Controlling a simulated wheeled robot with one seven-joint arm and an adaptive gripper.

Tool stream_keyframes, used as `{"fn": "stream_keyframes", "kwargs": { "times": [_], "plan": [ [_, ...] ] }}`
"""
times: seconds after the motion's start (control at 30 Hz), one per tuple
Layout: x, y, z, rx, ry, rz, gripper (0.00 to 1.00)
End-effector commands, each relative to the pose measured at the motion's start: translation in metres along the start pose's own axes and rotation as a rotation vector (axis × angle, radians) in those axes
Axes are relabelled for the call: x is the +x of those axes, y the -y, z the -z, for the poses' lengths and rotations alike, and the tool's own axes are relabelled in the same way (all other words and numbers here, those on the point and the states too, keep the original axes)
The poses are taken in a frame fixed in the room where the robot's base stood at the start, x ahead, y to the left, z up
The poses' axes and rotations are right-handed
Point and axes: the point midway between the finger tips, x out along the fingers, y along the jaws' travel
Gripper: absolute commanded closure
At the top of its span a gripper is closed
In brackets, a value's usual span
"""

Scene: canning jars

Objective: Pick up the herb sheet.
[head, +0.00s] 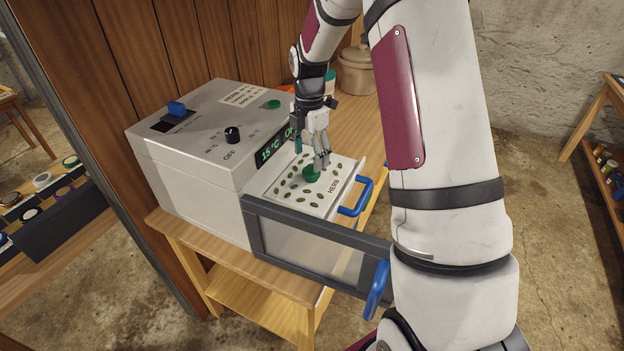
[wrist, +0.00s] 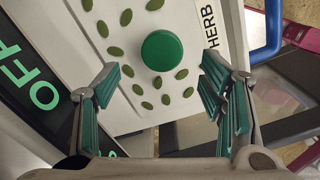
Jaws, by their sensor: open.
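The herb sheet (head: 328,205) is a white plate with a ring of green leaf marks, the word HERB and a round green knob (head: 311,174) in its middle. It lies on a pulled-out drawer with a blue handle (head: 358,197) at the front of the drying box. My gripper (head: 314,157) is open and empty, pointing down close over the knob. In the wrist view the sheet (wrist: 187,25) fills the upper middle, and its knob (wrist: 162,50) shows ahead of the gap between the spread fingers of my gripper (wrist: 160,85).
The grey-white box (head: 190,130) has a dial, a blue switch and a green display. Its grey-framed door (head: 310,245) stands open, with a blue handle (head: 376,290). A lidded pot (head: 357,70) stands behind on the wooden table (head: 210,245).

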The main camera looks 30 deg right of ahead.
Motion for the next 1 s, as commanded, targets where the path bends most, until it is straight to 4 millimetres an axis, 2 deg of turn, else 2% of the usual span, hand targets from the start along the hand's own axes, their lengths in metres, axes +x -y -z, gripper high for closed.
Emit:
{"fn": "stream_keyframes", "kwargs": {
  "times": [0.23,0.57,0.87,1.0],
  "plan": [
    [0.016,0.001,0.000,0.000,0.000,0.001,0.36],
    [0.057,0.003,-0.004,0.000,0.000,0.001,0.36],
    [0.061,0.002,-0.004,0.000,0.001,-0.001,0.36],
    [0.061,0.002,-0.004,0.000,0.001,-0.001,0.68]
  ]
}}
